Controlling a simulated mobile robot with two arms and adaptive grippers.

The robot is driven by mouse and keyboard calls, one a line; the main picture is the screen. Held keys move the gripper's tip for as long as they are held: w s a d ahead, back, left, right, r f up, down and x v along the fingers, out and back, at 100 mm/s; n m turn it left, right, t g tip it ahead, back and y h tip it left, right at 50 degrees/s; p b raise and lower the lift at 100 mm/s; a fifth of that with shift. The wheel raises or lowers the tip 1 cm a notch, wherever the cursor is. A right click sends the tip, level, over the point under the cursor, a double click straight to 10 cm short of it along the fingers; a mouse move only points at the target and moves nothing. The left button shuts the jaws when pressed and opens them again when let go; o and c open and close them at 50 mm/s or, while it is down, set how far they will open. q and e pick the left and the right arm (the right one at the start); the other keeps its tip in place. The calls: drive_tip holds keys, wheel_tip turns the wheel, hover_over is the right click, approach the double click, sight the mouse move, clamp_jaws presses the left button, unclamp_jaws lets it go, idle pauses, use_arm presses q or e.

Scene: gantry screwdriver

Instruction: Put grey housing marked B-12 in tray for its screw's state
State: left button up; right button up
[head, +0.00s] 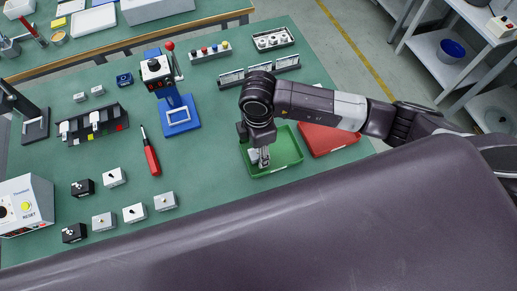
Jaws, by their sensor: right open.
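My right gripper (261,160) points down over the left part of the green tray (290,160); it is open. Something light grey shows at its fingertips; I cannot tell whether that is a housing or only the fingers. The red tray (343,146) lies just right of the green one, partly hidden by my right arm. Several light grey housings stand at the lower left of the bench, among them one at the back (115,177) and ones in a front row (135,213), (165,201), (103,222). No B-12 marking is legible. My left gripper is not in view.
Two black housings (83,188), (74,233) stand among the grey ones. A red screwdriver (151,158), a blue-based press (180,117) and a white box with a reset button (25,207) are on the green bench. Bare bench lies between the screwdriver and the green tray.

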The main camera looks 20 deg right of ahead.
wheel_tip(320, 180, up, 11)
drive_tip(key=shift+r, duration=0.2)
drive_tip(key=shift+s, duration=0.1)
